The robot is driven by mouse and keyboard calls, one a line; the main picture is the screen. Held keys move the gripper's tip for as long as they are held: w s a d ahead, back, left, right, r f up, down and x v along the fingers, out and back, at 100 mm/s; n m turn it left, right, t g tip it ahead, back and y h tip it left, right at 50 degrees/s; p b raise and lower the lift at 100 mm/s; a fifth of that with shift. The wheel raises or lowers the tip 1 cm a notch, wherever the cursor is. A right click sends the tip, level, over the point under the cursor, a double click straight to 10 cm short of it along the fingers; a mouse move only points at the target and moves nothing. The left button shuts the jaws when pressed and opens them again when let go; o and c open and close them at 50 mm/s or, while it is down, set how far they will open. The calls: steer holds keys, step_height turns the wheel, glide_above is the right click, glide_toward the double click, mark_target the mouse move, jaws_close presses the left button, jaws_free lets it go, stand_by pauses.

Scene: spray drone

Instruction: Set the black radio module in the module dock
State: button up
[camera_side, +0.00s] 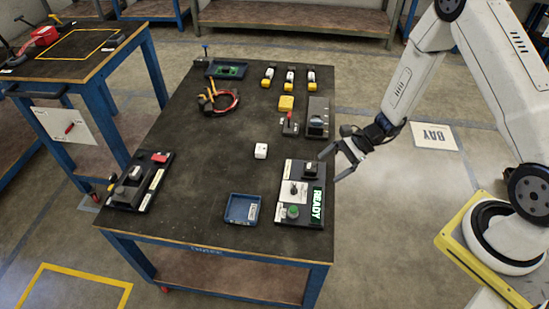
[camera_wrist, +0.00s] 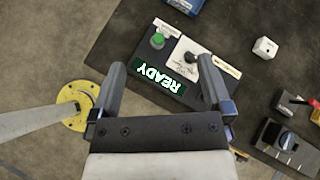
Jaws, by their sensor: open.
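A black block (camera_side: 310,170) sits at the far end of the panel with the lit READY sign (camera_side: 299,196); it may be the radio module, but I cannot read a label. A black base board (camera_side: 141,182) at the table's left edge carries a dark block (camera_side: 130,177) and a red part; I cannot tell which fixture is the module dock. My gripper (camera_side: 334,164) is open and empty, beside the READY panel's right edge. Its fingers (camera_wrist: 162,78) are spread in the wrist view.
A blue tray (camera_side: 242,209) and a white cube (camera_side: 261,150) lie left of the panel. A grey device with a dark knob (camera_side: 317,119), a yellow block (camera_side: 286,103) and coiled cables (camera_side: 219,101) are farther back.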

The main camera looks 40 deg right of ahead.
steer(key=s+r+n+h, duration=0.5)
steer(key=r+n, duration=0.3)
steer(key=n, duration=0.1)
steer(key=s+r+n+h, duration=0.4)
steer(key=r+n, duration=0.4)
steer(key=n, duration=0.2)
steer(key=shift+s+r+g+h, duration=0.35)
steer(key=shift+s+g+h, duration=0.05)
steer(key=shift+s, duration=0.05)
